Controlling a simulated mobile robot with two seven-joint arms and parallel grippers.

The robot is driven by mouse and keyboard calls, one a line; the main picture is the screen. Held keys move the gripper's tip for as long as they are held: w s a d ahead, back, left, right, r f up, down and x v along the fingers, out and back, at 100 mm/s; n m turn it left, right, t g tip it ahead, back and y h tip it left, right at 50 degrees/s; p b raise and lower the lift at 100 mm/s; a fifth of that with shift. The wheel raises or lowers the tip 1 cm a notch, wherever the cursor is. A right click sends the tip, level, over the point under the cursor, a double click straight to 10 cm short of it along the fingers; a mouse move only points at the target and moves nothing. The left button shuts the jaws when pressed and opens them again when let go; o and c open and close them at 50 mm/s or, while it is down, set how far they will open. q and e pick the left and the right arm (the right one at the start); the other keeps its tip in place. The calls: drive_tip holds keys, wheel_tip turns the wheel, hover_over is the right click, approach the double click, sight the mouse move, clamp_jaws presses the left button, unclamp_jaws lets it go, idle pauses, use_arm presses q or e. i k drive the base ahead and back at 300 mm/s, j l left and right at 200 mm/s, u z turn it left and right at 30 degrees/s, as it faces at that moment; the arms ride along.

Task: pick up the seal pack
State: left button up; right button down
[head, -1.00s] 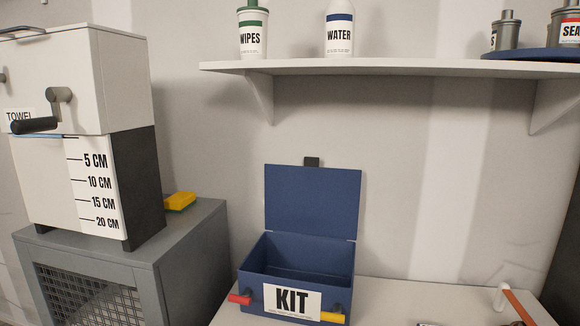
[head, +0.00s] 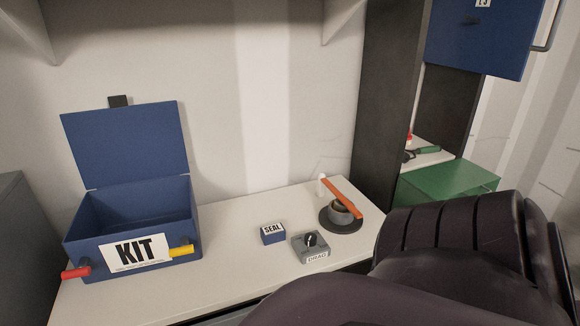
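The seal pack (head: 273,234) is a small blue box with a white label reading SEAL on top. It lies on the white bench top (head: 232,266), right of the blue KIT box and just left of the grey DRAG block. Nothing touches it from above. A large dark part of my own arm fills the lower right of the head view. Neither of my grippers shows in the view.
The KIT box (head: 85,238) stands open at the left, lid up, with red and yellow handles in front. The DRAG block (head: 311,247) has a dark knob. Behind it is a round dark base with an orange bar (head: 343,198). A green box (head: 448,188) stands farther right.

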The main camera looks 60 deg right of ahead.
sight(274, 233)
drive_tip(key=z, duration=1.9)
